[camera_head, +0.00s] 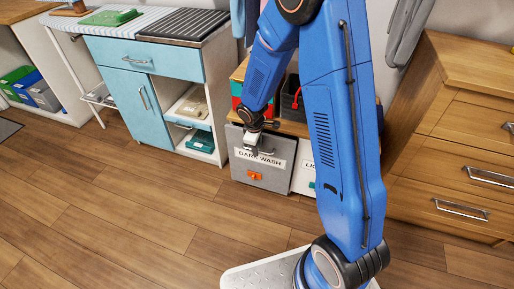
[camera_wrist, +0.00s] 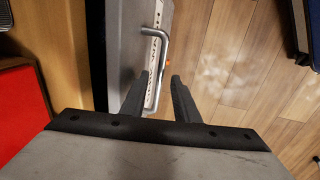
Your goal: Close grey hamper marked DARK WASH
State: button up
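The grey hamper (camera_head: 240,171) marked DARK WASH has a white label and an orange tag on its front. It stands low under a wooden top, in the middle of the head view. In the wrist view its grey front panel (camera_wrist: 126,40) runs along the upper left, with a dark gap between it and the wooden edge. A metal bar handle (camera_wrist: 163,58) is on the front. My gripper (camera_head: 253,148) is at the hamper's upper edge. Its two fingers (camera_wrist: 156,88) are apart, with the handle's near end appearing between them; contact cannot be told.
A second, white hamper (camera_head: 303,180) is beside it, partly hidden by my arm. A blue cabinet (camera_head: 140,95) stands left and a wooden drawer unit (camera_head: 455,150) right. A red box (camera_wrist: 20,105) is close to my gripper. The wooden floor in front is clear.

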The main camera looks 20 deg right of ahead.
grip_shut()
jog(key=shift+w+d, duration=0.6)
jog(key=shift+w, duration=0.25)
jog(key=shift+w+d, duration=0.55)
jog(key=shift+w, duration=0.3)
grip_release()
jog(key=shift+d, duration=0.1)
notch_tip(320, 180, up, 17)
jog(key=s+a, duration=0.2)
jog(key=shift+s, duration=0.35)
